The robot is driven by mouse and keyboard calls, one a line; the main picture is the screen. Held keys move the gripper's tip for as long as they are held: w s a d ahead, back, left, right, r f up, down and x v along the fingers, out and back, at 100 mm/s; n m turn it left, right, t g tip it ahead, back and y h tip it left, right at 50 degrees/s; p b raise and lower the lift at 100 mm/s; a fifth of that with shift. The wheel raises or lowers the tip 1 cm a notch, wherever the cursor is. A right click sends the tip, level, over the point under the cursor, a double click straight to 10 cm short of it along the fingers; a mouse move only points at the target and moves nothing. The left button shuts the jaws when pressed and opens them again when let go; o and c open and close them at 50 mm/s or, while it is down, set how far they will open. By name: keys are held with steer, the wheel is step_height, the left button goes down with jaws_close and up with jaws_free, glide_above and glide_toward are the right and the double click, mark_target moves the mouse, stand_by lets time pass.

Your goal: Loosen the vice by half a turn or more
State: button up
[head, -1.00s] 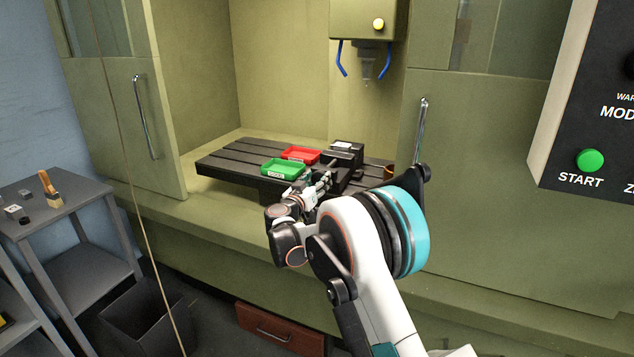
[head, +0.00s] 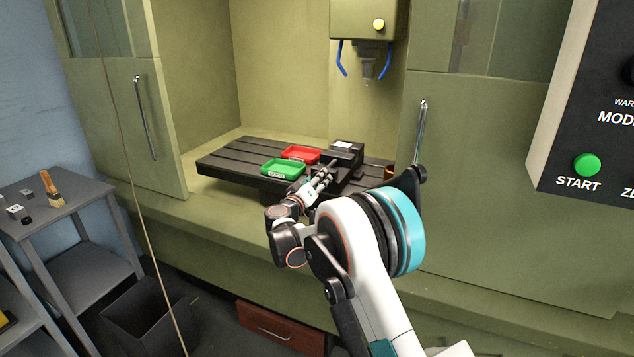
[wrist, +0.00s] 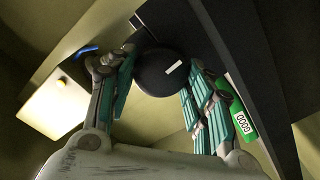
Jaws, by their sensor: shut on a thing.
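The black vice (head: 345,150) stands on the slotted machine table, with a pale label on top. Its round dark handle hub (wrist: 155,75) with a short white mark fills the space between my fingers in the wrist view. My gripper (wrist: 161,62) is shut on this hub, one finger on each side. In the head view my gripper (head: 324,178) is at the near end of the vice, and my arm and fingers hide most of the handle there.
A green tray (head: 283,169) and a red tray (head: 300,153) lie left of the vice on the table (head: 225,160). The spindle (head: 370,68) with blue hoses hangs above. Cabinet doors flank the opening. A grey side table (head: 75,205) stands at far left.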

stand_by(0.3)
steer(key=o, duration=1)
steer(key=shift+o, duration=0.2)
steer(key=v, duration=1.2)
